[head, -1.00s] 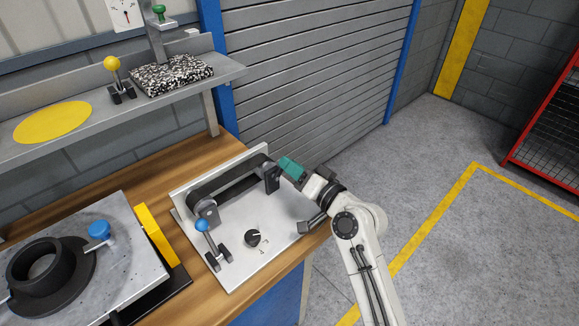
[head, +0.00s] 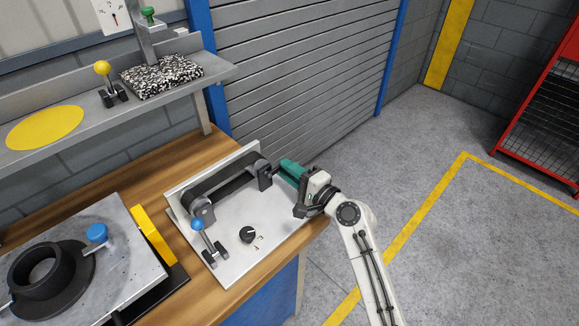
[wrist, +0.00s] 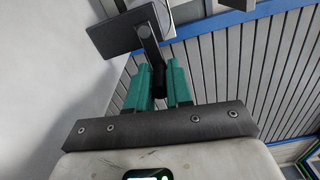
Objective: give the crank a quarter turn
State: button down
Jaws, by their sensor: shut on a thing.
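The crank is on the right end of the belt rig, beside the dark bearing block (head: 264,175). Its dark grip (wrist: 158,76) shows in the wrist view between my two green fingers. A dark crank arm (wrist: 149,22) runs up from it. My gripper (head: 289,168) is at the right end of the rig in the head view, and its fingers also show in the wrist view (wrist: 158,88). It is shut on the crank's grip. In the head view the fingers and palm hide most of the crank.
The rig's white base plate (head: 232,265) carries a blue-knobbed lever (head: 198,226) and a black dial (head: 248,234). A steel plate with a black ring (head: 40,270) stands to the left on the wooden bench (head: 150,172). Open floor lies to the right.

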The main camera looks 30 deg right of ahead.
jog(key=shift+a+m, duration=0.2)
jog(key=shift+m, duration=0.6)
jog(key=c, duration=1.3)
grip_release()
jog(key=shift+o, duration=1)
jog(key=shift+d+f, duration=0.1)
jog(key=shift+f, duration=0.1)
jog(key=b+v, duration=0.1)
jog(key=v, duration=0.8)
jog(key=shift+s+d+b, duration=0.15)
jog(key=shift+s+b, duration=0.15)
jog(key=shift+s, duration=0.05)
jog(key=shift+s+d, duration=0.15)
jog(key=shift+s, duration=0.35)
jog(key=shift+r, duration=0.1)
